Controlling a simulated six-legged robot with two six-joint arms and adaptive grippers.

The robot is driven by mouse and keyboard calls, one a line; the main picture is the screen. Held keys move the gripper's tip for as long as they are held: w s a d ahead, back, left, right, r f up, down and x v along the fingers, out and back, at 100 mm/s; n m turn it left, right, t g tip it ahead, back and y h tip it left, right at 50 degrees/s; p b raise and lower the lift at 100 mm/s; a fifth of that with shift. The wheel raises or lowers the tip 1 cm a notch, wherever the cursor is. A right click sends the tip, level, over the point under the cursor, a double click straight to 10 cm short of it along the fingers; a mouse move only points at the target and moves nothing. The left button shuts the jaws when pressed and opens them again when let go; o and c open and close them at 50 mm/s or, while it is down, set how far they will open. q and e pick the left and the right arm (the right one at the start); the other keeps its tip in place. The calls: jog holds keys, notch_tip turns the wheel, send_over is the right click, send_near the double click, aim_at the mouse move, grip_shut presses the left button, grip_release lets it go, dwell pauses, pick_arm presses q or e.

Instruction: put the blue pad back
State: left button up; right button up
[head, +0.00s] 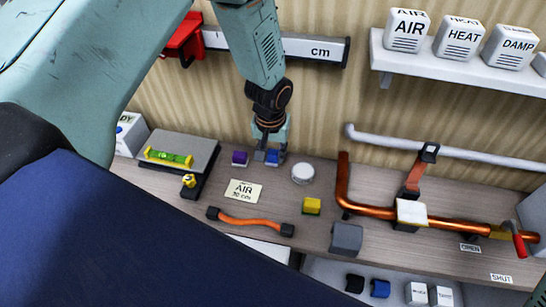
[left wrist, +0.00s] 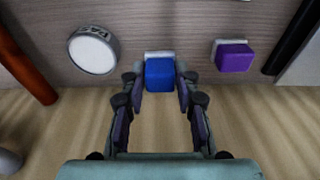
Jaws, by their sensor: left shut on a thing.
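The blue pad (head: 273,156) is a small blue block on the bench by the back wall. My left gripper (head: 270,150) reaches down over it. In the left wrist view, the fingers of the gripper (left wrist: 161,88) are shut on the blue pad (left wrist: 160,74), one on each side. A pale piece shows at the pad's far edge; I cannot tell whether the pad rests on it or is lifted slightly. My right gripper is not in view.
A purple block (head: 240,158) sits just left of the blue pad, and a round white disc (head: 303,174) to its right. A copper pipe (head: 370,209) stands at right.

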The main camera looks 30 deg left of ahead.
pick_arm(q)
jog(key=shift+d+f, duration=0.2)
jog(key=shift+f, duration=0.85)
jog(key=shift+s+a+f, duration=0.1)
jog(key=shift+s+a, duration=0.05)
jog(key=shift+a, duration=0.35)
jog(key=shift+d+f, duration=0.2)
jog(key=o, duration=0.8)
jog(key=shift+d, duration=0.2)
jog(key=shift+o, duration=1.1)
jog(key=shift+a, duration=0.35)
jog(key=shift+d+r, duration=0.2)
jog(key=shift+r, duration=0.05)
notch_tip(320, 180, up, 12)
jog(key=s, duration=0.1)
jog(key=shift+s+d, duration=0.15)
jog(key=shift+s, duration=0.1)
